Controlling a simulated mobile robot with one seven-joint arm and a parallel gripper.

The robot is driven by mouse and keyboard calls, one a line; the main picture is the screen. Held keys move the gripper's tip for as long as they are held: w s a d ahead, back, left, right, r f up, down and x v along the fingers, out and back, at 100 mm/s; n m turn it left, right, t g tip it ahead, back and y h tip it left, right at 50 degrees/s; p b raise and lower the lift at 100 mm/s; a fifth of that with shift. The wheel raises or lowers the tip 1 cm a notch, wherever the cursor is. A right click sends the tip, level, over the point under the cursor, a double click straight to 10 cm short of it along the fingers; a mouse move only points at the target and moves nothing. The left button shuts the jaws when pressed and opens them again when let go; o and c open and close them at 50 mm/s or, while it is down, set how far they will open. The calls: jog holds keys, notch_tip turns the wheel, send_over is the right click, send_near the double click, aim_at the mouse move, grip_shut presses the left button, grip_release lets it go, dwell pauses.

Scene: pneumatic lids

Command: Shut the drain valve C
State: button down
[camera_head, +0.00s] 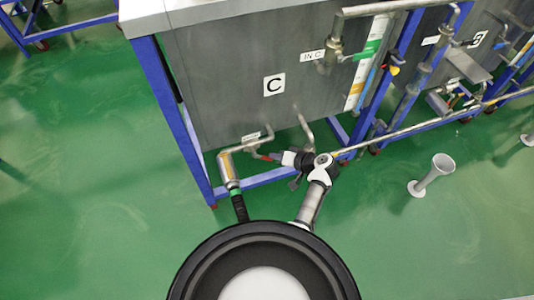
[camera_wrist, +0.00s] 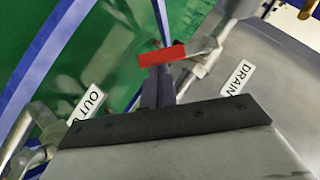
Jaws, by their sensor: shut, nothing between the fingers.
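The drain valve's red handle (camera_head: 266,156) is low on the front of the grey tank marked C (camera_head: 225,85). The red handle also shows in the wrist view (camera_wrist: 162,55), lying crosswise just beyond my fingertips, beside the DRAIN label (camera_wrist: 239,77). My gripper (camera_wrist: 157,78) is shut with nothing between its fingers. In the head view my gripper (camera_head: 282,157) is close to the right of the red handle. I cannot tell whether the fingertips touch the handle. The valve body is partly hidden.
An elbow pipe (camera_head: 228,163) comes down left of the handle, and a bent pipe (camera_head: 303,128) is to its right. A blue frame leg (camera_head: 170,110) stands at the left. An OUT label (camera_wrist: 82,101) is at the wrist view's left. Green floor (camera_head: 90,150) is open at left.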

jog(key=shift+s+a+f+m+y+b, duration=0.1)
jog(key=shift+a+f+m+y+b, duration=0.25)
jog(key=shift+f+b, duration=0.35)
jog(key=shift+s+a+f+m+y+b, duration=0.15)
jog(key=shift+a+f+y+b, duration=0.15)
jog(key=shift+f+y+b, duration=0.35)
jog(key=shift+f, duration=0.2)
